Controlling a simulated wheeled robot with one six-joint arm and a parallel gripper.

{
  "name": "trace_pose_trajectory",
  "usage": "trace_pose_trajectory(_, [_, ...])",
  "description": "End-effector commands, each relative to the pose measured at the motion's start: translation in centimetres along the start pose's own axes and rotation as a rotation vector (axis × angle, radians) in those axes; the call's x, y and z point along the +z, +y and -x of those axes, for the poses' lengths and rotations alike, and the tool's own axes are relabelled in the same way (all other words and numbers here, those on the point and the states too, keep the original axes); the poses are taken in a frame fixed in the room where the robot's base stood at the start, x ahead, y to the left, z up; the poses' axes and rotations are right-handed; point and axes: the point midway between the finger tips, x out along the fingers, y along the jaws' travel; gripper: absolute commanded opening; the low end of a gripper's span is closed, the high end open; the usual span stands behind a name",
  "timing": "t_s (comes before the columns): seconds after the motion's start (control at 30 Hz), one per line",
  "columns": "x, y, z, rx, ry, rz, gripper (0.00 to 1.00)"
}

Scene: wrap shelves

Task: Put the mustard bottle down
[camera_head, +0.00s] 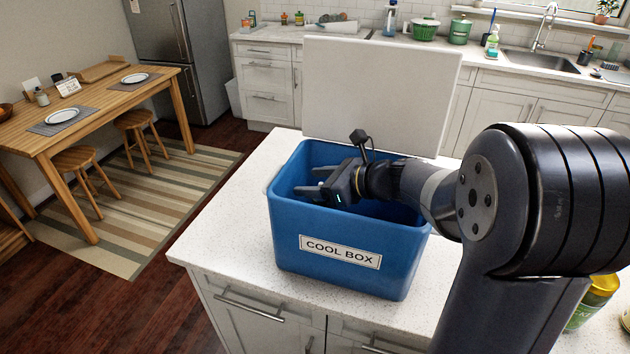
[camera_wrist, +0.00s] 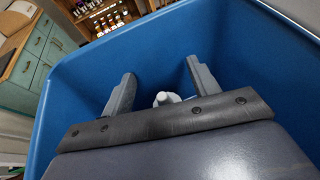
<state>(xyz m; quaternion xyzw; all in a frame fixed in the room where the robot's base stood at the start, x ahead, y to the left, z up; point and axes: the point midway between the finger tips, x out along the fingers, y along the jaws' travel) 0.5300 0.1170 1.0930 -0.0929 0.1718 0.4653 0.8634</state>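My gripper (camera_head: 312,180) is inside the open blue cool box (camera_head: 290,235), below the level of its rim, on the left side. Its two fingers (camera_wrist: 162,85) are spread wide apart in the wrist view, with gaps on both sides of what lies between them. A small pale, rounded tip (camera_wrist: 166,98) shows low between the fingers. The gripper body hides the rest of it, and I cannot tell whether it is the mustard bottle. No yellow bottle shows clearly in either view. Most of the box's floor is hidden.
The white lid (camera_head: 380,95) stands upright behind the box. The box sits on a pale counter (camera_head: 225,220), clear to its left. A green and yellow container (camera_head: 592,302) stands at the right, partly behind my arm. A wooden table (camera_head: 100,110) is at the far left.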

Motion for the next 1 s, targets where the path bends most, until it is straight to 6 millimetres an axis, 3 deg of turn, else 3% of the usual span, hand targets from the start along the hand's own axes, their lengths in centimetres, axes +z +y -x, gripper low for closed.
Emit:
trace_pose_trajectory(0.27, [0.2, 0.0, 0.1, 0.000, 0.000, 0.000, 0.57])
trace_pose_trajectory(0.43, [1.7, 0.0, 0.7, 0.000, -0.001, 0.001, 0.57])
trace_pose_trajectory(0.8, [1.1, -0.1, 8.7, -0.007, -0.001, 0.000, 0.57])
trace_pose_trajectory(1.0, [1.1, -0.1, 11.4, -0.004, -0.001, 0.000, 0.57])
